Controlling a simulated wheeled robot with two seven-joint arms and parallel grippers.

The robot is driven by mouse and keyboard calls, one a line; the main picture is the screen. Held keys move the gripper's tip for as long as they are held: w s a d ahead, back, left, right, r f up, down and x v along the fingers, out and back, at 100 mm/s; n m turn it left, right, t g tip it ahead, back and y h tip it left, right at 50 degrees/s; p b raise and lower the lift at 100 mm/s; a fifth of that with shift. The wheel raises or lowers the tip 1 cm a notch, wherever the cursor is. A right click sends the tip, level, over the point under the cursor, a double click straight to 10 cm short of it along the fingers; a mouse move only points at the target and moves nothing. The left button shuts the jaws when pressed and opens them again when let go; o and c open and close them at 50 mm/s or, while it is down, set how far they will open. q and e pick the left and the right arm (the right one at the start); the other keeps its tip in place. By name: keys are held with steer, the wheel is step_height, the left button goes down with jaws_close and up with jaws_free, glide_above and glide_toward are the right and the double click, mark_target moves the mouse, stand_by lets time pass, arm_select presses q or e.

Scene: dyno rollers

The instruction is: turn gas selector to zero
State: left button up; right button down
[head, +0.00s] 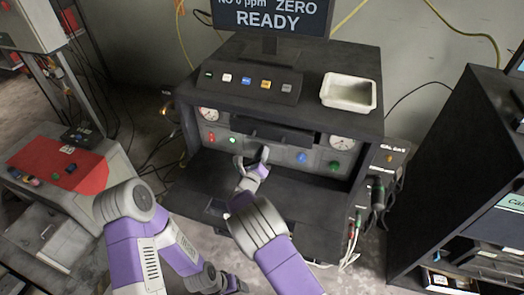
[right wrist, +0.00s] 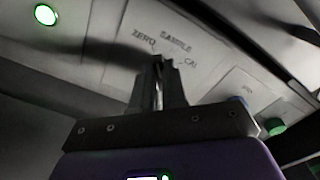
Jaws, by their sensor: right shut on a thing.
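The gas selector's light plate (right wrist: 180,28) shows in the right wrist view, with the words ZERO, SAMPLE and CAL around the fingertips. My right gripper (right wrist: 170,68) is shut on the gas selector's knob at the plate, and the fingers hide most of the knob. I cannot tell which word the knob points to. In the head view my right gripper (head: 258,157) reaches the middle of the console's front panel (head: 285,157). The monitor (head: 270,16) above reads ZERO and READY. My left arm is at the lower left, and I make out no left gripper.
The console has a lit green button (head: 233,140), a red one (head: 211,137), a blue knob (head: 304,156), and gauges (head: 208,113) (head: 341,142). A dark ledge (head: 265,131) overhangs the selector. A white tray (head: 349,92) sits on top. A dark cabinet (head: 455,150) stands right.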

steer(key=shift+n+p, duration=0.55)
steer(key=shift+n, duration=0.55)
steer(key=c, duration=1.2)
jaws_free()
steer(key=shift+o, duration=0.2)
steer(key=shift+a, duration=0.1)
steer(key=p+v, duration=0.1)
steer(key=v, duration=0.6)
steer(key=shift+s, duration=0.2)
